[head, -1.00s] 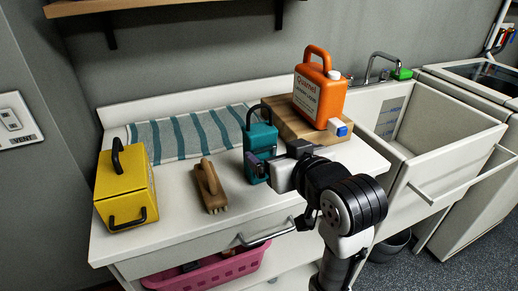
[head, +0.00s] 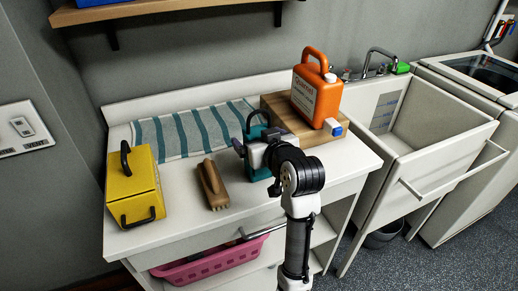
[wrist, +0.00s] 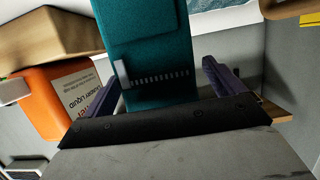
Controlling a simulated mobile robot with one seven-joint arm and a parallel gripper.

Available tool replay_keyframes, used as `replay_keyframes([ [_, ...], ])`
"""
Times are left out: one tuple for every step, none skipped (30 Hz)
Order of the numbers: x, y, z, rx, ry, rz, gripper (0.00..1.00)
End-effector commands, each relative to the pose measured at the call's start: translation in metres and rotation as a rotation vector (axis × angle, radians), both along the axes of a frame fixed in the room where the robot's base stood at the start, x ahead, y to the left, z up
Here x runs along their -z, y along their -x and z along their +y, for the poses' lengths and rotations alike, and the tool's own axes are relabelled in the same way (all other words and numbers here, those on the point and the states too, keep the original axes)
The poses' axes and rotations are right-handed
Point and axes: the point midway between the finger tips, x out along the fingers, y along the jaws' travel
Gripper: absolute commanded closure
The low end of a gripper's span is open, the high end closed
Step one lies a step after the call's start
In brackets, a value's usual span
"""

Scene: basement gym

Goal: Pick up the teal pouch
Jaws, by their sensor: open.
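The teal pouch (head: 262,174) stands on the white counter in front of a wooden block, its dark handle loop on top. My gripper (head: 247,152) is in front of its upper part in the head view and hides much of it. In the wrist view the pouch (wrist: 145,45) fills the space ahead of my open gripper (wrist: 163,76). One purple-grey finger is on each side of the pouch. I cannot tell whether either finger touches it.
A brown brush (head: 212,184) lies left of the pouch, and a yellow box (head: 134,187) is farther left. An orange jug (head: 317,95) stands on the wooden block (head: 277,109) behind. A striped towel (head: 160,132) lies at the back. A sink (head: 440,123) is to the right.

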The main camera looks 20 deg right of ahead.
Motion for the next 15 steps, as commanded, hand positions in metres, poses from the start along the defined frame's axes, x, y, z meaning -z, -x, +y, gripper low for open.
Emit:
replay_keyframes([
  [0.001,-0.007,0.001,-0.002,-0.001,0.003,0.06],
  [0.002,-0.01,0.001,-0.001,-0.001,0.002,0.06],
  [0.003,-0.013,0.001,0.0,0.0,0.001,0.06],
  [0.004,-0.015,0.001,0.0,0.0,0.001,0.06],
  [0.005,-0.017,0.001,0.0,0.0,0.001,0.06],
  [0.005,-0.018,0.001,0.0,0.001,0.0,0.06],
  [0.005,-0.018,0.001,0.0,0.001,0.0,0.06],
  [0.006,-0.018,0.001,0.0,0.001,0.0,0.06],
  [0.006,-0.018,0.001,0.0,0.001,-0.001,0.06],
  [0.006,-0.018,0.001,0.0,0.001,-0.001,0.06],
  [0.006,-0.018,0.001,0.0,0.001,-0.001,0.06],
  [0.006,-0.018,0.001,0.0,0.001,-0.001,0.06],
  [0.006,-0.018,0.001,0.0,0.001,-0.001,0.1],
  [0.006,-0.018,0.001,0.0,0.001,-0.001,0.14],
  [0.005,-0.018,0.001,0.0,0.001,-0.001,0.19],
])
